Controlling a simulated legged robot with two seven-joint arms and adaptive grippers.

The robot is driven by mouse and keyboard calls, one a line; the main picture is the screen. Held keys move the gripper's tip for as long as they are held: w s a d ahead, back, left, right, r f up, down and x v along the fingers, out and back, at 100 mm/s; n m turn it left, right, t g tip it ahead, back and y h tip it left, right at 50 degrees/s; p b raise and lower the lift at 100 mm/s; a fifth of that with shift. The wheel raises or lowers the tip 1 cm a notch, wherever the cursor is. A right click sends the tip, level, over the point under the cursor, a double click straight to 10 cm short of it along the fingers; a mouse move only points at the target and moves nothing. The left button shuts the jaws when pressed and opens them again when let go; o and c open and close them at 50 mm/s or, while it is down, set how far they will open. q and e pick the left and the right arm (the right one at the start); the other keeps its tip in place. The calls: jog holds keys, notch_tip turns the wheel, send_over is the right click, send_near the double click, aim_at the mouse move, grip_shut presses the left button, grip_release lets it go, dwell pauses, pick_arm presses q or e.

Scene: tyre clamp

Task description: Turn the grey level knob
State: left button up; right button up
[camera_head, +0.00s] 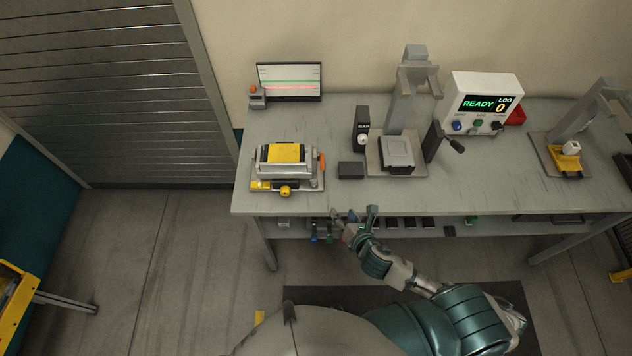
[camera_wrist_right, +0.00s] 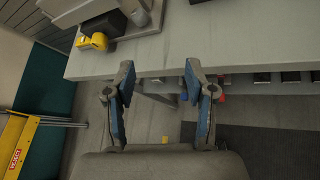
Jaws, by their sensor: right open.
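No knob is clearly readable as the grey level knob. A pale round knob (camera_head: 362,141) sits on the front of a small upright black box (camera_head: 362,125) on the bench; its label is too small to read surely. My right gripper (camera_head: 353,217) is open and empty in front of the bench's front edge, apart from the knob and box. In the right wrist view its two blue-padded fingers (camera_wrist_right: 160,85) stand wide apart with nothing between them. My left gripper is not in view.
The bench (camera_head: 310,201) holds a yellow-topped clamp fixture (camera_head: 284,158), a dark block (camera_head: 351,170), a grey press stand (camera_head: 405,95) with a black-handled lever (camera_head: 437,140), and a white READY display box (camera_head: 485,98). Tools hang below the front edge.

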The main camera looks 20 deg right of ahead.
jog(key=r+n+y, duration=0.1)
jog(key=n, duration=0.4)
jog(key=n+t, duration=0.1)
jog(key=n, duration=0.1)
send_near(315, 183)
jog(key=shift+y, duration=0.3)
jog(key=x, duration=1)
jog(key=shift+w+d+f, duration=0.15)
jog(key=shift+w+d, duration=0.05)
grip_shut()
